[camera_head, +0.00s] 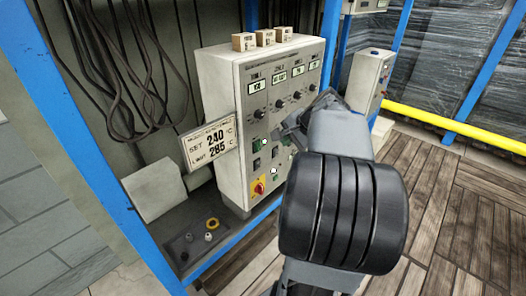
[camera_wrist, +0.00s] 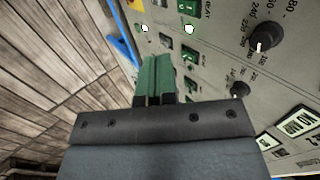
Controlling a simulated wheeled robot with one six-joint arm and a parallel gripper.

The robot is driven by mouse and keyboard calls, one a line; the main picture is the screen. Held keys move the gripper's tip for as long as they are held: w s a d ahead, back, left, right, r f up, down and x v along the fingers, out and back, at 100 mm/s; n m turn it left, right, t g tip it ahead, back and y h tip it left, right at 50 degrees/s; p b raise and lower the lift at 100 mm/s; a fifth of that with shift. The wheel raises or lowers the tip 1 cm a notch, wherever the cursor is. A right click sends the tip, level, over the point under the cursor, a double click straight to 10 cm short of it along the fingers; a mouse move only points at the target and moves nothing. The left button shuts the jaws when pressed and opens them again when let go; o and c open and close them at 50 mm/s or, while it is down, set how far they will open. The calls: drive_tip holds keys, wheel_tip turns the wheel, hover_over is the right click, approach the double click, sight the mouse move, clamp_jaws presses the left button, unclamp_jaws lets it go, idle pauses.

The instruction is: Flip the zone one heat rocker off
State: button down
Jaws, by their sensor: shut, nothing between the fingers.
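The zone one heat rocker (camera_head: 258,144) is a green switch in the leftmost column of the grey control panel (camera_head: 231,150), below the zone one display and knob. In the wrist view a green rocker (camera_wrist: 187,7) beside the word HEAT, at the top edge, appears to be it. Which way it is tilted is too small to tell. My gripper (camera_head: 279,134) is in front of the panel, right of that rocker. In the wrist view its green fingers (camera_wrist: 155,64) are together and empty, pointing at the lower switches. Contact with the panel cannot be told.
Other rockers (camera_wrist: 189,52) and knobs (camera_wrist: 264,37) sit close by. A red and yellow switch (camera_head: 258,187) is low on the panel. A setpoint card (camera_head: 208,143) sticks out left. Blue rack posts (camera_head: 85,150) flank the panel; my arm hides its lower right.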

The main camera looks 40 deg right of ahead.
sight(258, 147)
drive_tip(key=shift+w, duration=0.1)
drive_tip(key=shift+w+r+p+x, duration=0.2)
drive_tip(key=shift+w+p+x, duration=0.05)
drive_tip(key=shift+x, duration=1.95)
drive_tip(key=shift+w+r+p+x, duration=0.25)
drive_tip(key=shift+w+p+x, duration=0.05)
drive_tip(key=shift+x, duration=1.9)
drive_tip(key=shift+w+r+p+x, duration=0.2)
drive_tip(key=shift+w+p+x, duration=0.05)
drive_tip(key=shift+x, duration=2)
drive_tip(key=shift+a, duration=0.1)
